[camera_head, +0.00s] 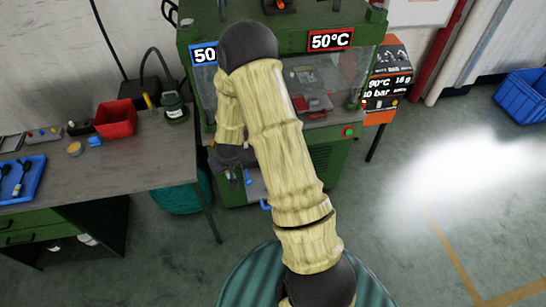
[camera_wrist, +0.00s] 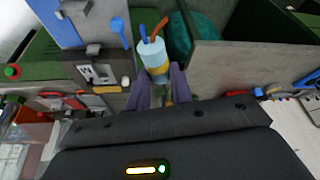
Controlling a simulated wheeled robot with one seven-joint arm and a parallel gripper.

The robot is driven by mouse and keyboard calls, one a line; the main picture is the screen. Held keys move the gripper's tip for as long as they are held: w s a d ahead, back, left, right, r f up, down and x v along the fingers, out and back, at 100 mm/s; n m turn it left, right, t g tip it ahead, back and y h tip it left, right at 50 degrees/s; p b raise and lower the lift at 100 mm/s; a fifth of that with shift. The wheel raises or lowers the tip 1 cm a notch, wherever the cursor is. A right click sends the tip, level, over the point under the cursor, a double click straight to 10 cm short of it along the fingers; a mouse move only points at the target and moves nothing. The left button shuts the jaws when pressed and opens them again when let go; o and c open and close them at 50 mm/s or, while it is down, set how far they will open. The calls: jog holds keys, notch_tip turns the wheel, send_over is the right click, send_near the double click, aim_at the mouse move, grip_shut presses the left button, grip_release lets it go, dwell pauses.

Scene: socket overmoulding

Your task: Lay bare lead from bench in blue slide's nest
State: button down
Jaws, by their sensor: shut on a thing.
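My gripper (camera_wrist: 163,88) is shut on a lead (camera_wrist: 151,53) in the wrist view. The lead has a pale blue round body with blue and orange wire ends pointing up in the picture. Its lower part is hidden between the fingers. A blue panel (camera_wrist: 52,22) with a grey block on it lies at the upper left, apart from the lead; I cannot tell if it is the blue slide. A grey fitting with dark openings (camera_wrist: 97,74) shows left of the lead.
The bench (camera_head: 135,160) at left holds a blue tray (camera_head: 36,181) with dark leads, a red bin (camera_head: 115,119) and a green canister (camera_head: 174,108). A blue crate (camera_head: 522,95) stands far right.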

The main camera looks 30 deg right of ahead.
jog(key=shift+w+d+f+b, duration=0.1)
jog(key=shift+d+f+b, duration=0.3)
jog(key=shift+b, duration=0.2)
jog(key=d+f+m+h+b, duration=0.1)
jog(key=d+f+m+b, duration=0.2)
jog(key=d+b, duration=1.1)
jog(key=shift+d+f+b, duration=0.3)
jog(key=shift+f+b, duration=0.05)
jog(key=shift+b, duration=0.35)
jog(key=shift+f+b, duration=4.1)
jog(key=shift+f, duration=0.15)
jog(key=c, duration=1.2)
grip_release()
